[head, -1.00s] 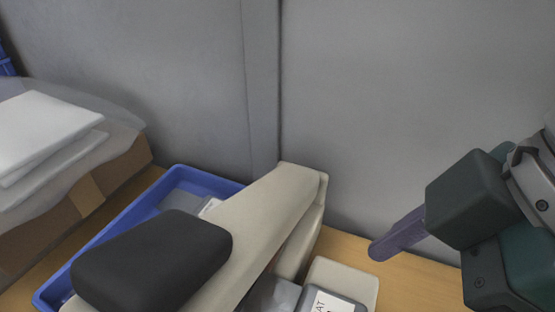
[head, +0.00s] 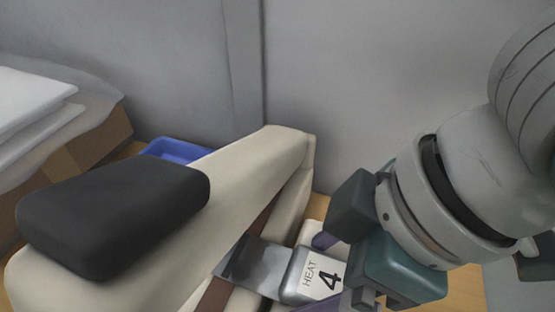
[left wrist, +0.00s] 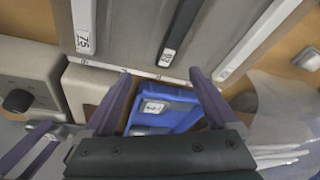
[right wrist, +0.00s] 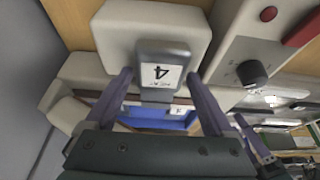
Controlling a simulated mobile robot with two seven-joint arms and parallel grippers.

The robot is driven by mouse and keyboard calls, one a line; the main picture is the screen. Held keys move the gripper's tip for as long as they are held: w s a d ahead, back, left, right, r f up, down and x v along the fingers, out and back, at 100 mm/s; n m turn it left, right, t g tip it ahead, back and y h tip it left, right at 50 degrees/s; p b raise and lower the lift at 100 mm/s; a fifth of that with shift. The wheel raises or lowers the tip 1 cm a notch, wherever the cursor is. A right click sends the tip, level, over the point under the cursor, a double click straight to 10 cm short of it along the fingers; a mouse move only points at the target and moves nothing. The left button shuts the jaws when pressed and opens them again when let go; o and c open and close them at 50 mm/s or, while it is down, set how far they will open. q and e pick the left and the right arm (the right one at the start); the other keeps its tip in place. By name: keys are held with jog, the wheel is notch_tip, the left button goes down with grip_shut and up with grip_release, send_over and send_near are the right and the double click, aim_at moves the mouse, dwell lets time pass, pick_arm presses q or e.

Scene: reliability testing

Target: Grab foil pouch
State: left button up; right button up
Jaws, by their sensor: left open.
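I cannot clearly make out the foil pouch. A shiny grey sheet (head: 256,266) that may be foil shows in the head view, left of a grey block labelled HEAT 4 (head: 300,272). My right gripper (head: 320,270) is open at that block. In the right wrist view, the block (right wrist: 163,62) lies between the spread fingertips, with no clear grip. My left gripper (left wrist: 160,74) is open and empty in the left wrist view. A blue tray (left wrist: 184,112) with a white label inside shows beyond its fingers. The left gripper is not seen in the head view.
A beige beam with a black pad (head: 115,215) crosses the front and hides part of the blue tray (head: 180,150). A cardboard box (head: 95,150) with white sheets stands at the left. A grey wall (head: 370,80) closes the back. A knob panel (right wrist: 250,72) stands nearby.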

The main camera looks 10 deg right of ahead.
jog(key=c, duration=1.2)
